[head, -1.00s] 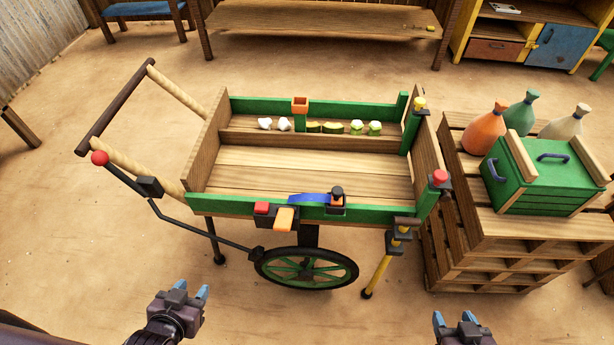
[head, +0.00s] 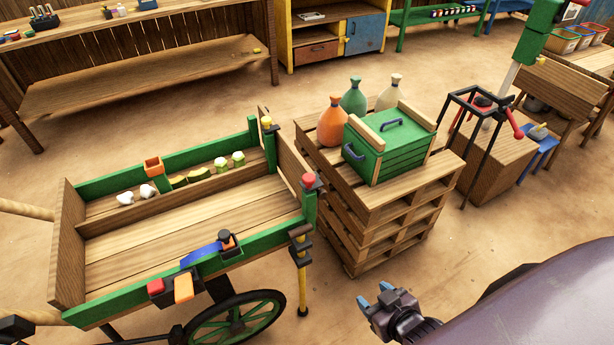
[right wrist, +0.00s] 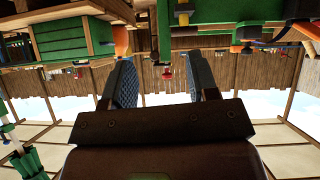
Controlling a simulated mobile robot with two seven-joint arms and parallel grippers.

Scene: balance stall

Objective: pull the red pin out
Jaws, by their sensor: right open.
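The red pin, seen as a red knob (head: 309,180), stands upright on top of the green post at the cart's front right corner. My right gripper (head: 374,295) is open and empty, low in front of the pallets and to the right of the pin, well apart from it. In the right wrist view, which is upside down, the two spread fingers (right wrist: 161,72) have nothing held between them. A small red thing shows far beyond them; I cannot tell whether it is the pin.
The wooden cart (head: 195,217) holds vegetables in its back tray. A yellow knob (head: 267,121) tops its far corner post. The sandy floor between cart and pallets is narrow.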

